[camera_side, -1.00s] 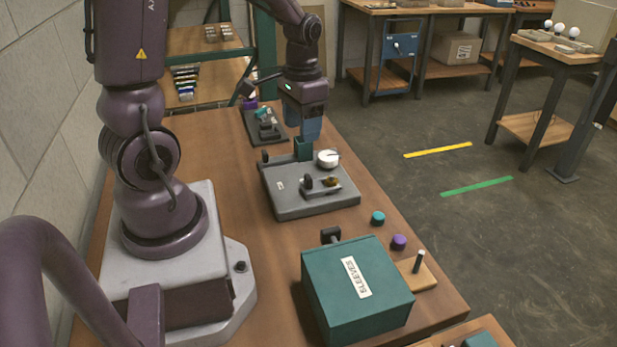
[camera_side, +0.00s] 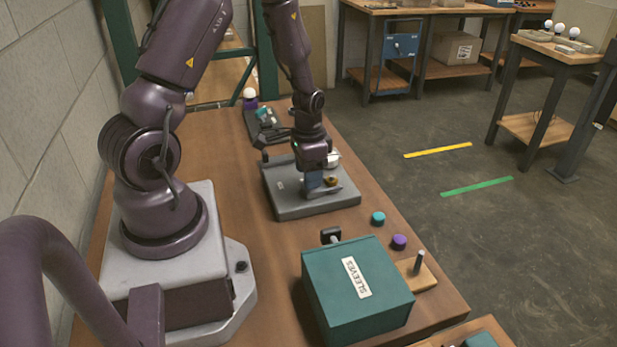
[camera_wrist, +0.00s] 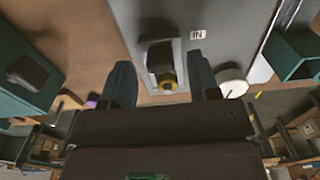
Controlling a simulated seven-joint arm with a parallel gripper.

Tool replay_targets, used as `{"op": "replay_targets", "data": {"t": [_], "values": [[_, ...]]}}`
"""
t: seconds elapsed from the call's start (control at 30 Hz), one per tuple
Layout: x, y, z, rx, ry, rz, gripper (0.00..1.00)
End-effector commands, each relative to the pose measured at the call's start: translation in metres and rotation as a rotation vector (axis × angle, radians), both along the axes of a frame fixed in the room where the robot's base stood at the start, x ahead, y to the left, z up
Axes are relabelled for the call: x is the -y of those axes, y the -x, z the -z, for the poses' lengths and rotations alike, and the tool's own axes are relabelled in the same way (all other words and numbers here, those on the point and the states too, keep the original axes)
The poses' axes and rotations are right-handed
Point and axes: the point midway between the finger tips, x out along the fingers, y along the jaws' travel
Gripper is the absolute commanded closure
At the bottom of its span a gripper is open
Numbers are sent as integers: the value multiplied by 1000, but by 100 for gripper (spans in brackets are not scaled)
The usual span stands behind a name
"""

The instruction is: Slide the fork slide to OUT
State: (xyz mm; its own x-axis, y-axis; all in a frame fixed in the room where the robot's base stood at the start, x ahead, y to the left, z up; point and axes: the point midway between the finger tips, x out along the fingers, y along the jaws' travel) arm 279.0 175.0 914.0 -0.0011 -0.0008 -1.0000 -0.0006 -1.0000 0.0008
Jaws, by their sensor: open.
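The fork slide is a dark knob block (camera_wrist: 160,58) in a pale-framed slot, with a brass ring (camera_wrist: 168,84) beside it. It sits on the grey fixture plate (camera_side: 300,209), which also shows in the wrist view (camera_wrist: 225,25). A label reading "IN" (camera_wrist: 197,34) is on the plate near the slot. My gripper (camera_wrist: 160,70) is open, with one finger on each side of the knob and visible gaps between. In the side view my gripper (camera_side: 315,183) is low over the plate and hides the knob; the brass part (camera_side: 331,181) shows beside it.
A white round part (camera_side: 333,158) stands close behind my gripper on the plate. Teal (camera_side: 378,218) and purple (camera_side: 399,241) caps lie on the table to the right.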

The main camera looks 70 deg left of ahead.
Motion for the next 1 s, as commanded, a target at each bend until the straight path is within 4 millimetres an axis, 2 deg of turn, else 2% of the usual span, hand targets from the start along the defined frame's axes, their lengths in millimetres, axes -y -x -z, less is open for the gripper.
{"op": "replay_targets", "data": {"t": [0.17, 0.47, 0.5, 0.53, 0.73, 0.87, 1.0], "values": [[0, 0, 16, 0, -1, 0, 45], [0, 0, 19, 2, -1, 0, 45], [0, 0, 19, 2, -1, 0, 47], [0, 0, 19, 2, -1, 0, 54], [0, 0, 18, 1, -1, 0, 100], [0, 1, 18, 1, -1, -1, 100], [-1, 23, 18, -2, 1, -6, 100]]}}
